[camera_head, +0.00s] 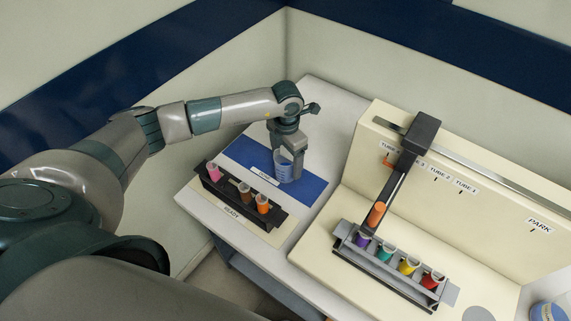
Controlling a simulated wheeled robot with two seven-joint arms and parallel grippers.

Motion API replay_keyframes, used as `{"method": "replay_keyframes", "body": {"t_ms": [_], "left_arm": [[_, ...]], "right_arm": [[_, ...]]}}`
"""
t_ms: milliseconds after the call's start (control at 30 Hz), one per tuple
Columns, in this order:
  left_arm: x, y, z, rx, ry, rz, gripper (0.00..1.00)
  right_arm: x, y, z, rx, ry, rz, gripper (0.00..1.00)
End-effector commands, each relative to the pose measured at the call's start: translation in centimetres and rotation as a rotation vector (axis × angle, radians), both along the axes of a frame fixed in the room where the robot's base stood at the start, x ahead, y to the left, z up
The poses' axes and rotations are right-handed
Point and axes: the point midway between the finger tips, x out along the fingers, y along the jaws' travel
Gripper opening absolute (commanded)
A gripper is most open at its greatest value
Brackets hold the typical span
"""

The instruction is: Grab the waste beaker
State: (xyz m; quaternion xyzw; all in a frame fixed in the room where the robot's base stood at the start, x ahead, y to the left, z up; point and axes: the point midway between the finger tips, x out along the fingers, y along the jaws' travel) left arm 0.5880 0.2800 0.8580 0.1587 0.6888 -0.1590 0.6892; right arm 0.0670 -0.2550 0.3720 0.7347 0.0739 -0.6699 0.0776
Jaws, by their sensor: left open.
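A clear beaker (284,168) with blue markings stands upright on a blue mat (311,188) on the white table. I cannot read any waste label on it. My left gripper (290,151) points down at the beaker's top from behind, with its jaws open. The fingers overlap the rim in the picture, so I cannot tell whether they touch it. A second blue and white round container (547,311) is cut off at the lower right corner. My right gripper is not in view.
A black rack (243,201) with pink, brown and orange-topped tubes stands just in front of the beaker.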

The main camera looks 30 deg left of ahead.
Motion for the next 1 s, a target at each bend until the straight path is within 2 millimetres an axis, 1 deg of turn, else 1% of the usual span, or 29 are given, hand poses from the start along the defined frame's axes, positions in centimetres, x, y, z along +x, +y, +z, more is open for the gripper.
{"method": "replay_keyframes", "body": {"t_ms": [33,100,267,733,767,800,867,900,933,1000], "left_arm": [[-0.2,0.1,-0.2,0.001,0.004,0.001,0.75],[-0.1,0.0,-1.3,0.0,0.003,0.001,0.75],[-0.1,0.0,-2.5,0.0,0.002,-0.001,0.75],[0.0,0.1,-2.6,0.0,0.001,0.0,0.75],[0.0,0.1,-2.6,0.0,0.001,0.0,0.7],[0.0,0.1,-2.6,0.0,0.001,0.0,0.6],[0.0,0.1,-2.6,0.0,0.001,0.0,0.46],[0.0,0.1,-2.6,0.0,0.001,0.0,0.36],[0.0,0.1,-2.6,0.0,0.001,0.0,0.29],[0.0,0.1,-2.6,0.0,0.0,0.0,0.29]], "right_arm": [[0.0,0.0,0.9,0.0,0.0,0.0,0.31],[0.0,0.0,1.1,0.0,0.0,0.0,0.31],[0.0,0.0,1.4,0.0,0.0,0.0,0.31],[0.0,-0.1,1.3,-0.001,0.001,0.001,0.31],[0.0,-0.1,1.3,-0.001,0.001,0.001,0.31],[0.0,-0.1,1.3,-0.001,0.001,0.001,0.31],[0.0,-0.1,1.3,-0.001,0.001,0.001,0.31],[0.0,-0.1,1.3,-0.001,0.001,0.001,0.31],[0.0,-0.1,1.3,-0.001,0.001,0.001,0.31],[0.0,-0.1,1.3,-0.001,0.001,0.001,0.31]]}}
